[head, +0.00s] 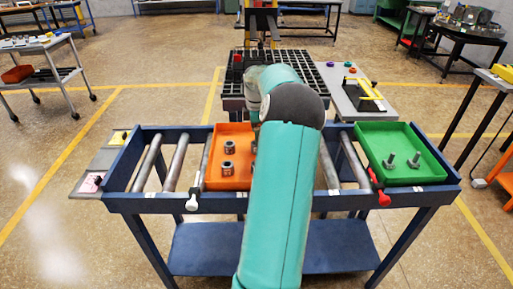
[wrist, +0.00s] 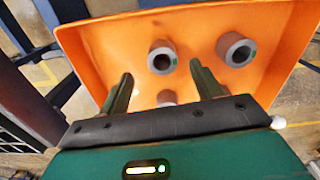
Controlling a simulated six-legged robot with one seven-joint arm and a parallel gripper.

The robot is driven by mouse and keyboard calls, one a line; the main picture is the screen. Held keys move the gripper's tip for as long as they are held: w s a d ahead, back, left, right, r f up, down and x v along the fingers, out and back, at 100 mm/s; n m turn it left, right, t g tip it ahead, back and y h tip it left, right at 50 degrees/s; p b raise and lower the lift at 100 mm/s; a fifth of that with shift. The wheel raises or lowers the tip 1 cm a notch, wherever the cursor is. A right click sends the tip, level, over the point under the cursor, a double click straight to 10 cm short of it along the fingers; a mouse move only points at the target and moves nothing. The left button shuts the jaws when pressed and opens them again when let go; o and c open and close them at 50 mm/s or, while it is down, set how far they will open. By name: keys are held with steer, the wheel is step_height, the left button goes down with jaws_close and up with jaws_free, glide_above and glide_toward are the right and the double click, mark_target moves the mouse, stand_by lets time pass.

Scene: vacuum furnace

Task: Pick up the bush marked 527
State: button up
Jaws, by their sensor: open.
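Grey metal bushes sit in the orange tray (wrist: 110,40). In the head view an upper bush (head: 229,148) and a lower bush (head: 228,168) stand in the left part of the orange tray (head: 213,184); my arm covers its right part. In the wrist view one bush with a small green mark (wrist: 160,58) is ahead between my fingertips, another bush (wrist: 236,50) is to its right, and a third (wrist: 166,98) is partly hidden by my gripper. I cannot read 527 on any. My gripper (wrist: 161,72) is open and empty, pointing into the tray; the head view hides it.
The tray stands on a blue roller frame (head: 150,205). A green tray (head: 425,168) with two bolts (head: 402,161) is at the right end. A white-knobbed lever (head: 191,203) and a red-knobbed lever (head: 384,199) are at the front. A black grid (head: 315,75) stands behind.

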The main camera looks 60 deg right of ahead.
step_height(320, 180, down, 5)
steer(key=shift+s+a+f, duration=0.1)
steer(key=shift+f, duration=0.1)
steer(key=shift+r, duration=0.1)
steer(key=c, duration=1.3)
steer(key=shift+o, duration=0.2)
